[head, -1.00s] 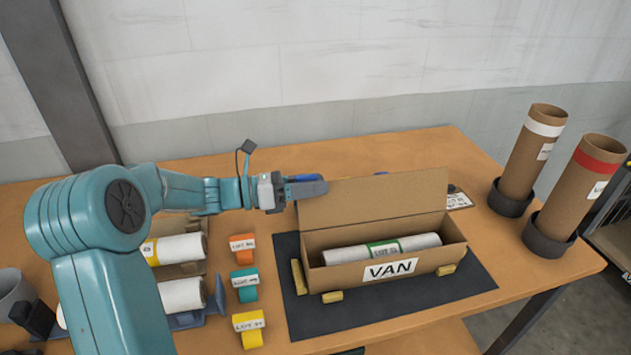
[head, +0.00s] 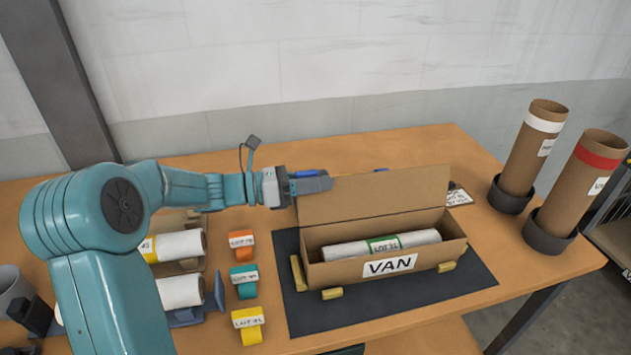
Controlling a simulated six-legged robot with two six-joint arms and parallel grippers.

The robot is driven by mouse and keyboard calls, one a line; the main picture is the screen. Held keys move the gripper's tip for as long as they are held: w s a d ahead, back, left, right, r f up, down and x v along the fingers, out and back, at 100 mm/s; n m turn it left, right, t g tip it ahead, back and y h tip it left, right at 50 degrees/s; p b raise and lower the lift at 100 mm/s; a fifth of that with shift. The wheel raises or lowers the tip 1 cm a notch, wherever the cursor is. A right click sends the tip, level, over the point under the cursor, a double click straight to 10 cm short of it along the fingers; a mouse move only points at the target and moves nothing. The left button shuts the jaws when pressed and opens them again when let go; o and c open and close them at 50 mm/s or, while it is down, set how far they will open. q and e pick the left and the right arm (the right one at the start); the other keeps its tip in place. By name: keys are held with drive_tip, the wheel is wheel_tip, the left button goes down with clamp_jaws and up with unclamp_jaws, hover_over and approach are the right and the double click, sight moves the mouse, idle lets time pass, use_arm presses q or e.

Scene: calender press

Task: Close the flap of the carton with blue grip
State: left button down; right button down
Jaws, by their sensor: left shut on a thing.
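The brown carton (head: 336,274) marked VAN sits on a dark mat (head: 395,309). A white roll (head: 350,249) with a green band lies inside it. Its flap (head: 375,198) stands up along the back edge, so the carton is open on top. A small blue piece (head: 381,170) shows just behind the flap's top edge. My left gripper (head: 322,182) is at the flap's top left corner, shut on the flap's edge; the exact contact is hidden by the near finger. Another blue part shows beside that finger. My right gripper is not in view.
Orange (head: 241,245), teal (head: 244,281) and yellow (head: 248,325) labelled pieces lie left of the mat. White rolls (head: 180,245) lie further left. Two tall tubes (head: 534,150) stand at the right. Small yellow blocks (head: 332,293) sit around the carton.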

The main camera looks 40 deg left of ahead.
use_arm(q)
drive_tip(key=shift+s+d+r+m+b, duration=0.15)
drive_tip(key=shift+s+d+m+b, duration=0.45)
drive_tip(key=shift+m+b, duration=0.45)
drive_tip(key=shift+s+d+r+m+b, duration=0.1)
drive_tip(key=shift+s+d+m+b, duration=0.45)
drive_tip(key=shift+m+b, duration=0.45)
drive_tip(key=shift+s+d+r+m+b, duration=0.15)
drive_tip(key=shift+s+d+m+b, duration=0.4)
drive_tip(key=shift+m+b, duration=0.45)
drive_tip(key=shift+w+d, duration=0.1)
drive_tip(key=shift+d, duration=0.05)
drive_tip(key=c, duration=1)
unclamp_jaws()
drive_tip(key=shift+c, duration=0.2)
drive_tip(key=v, duration=1.6)
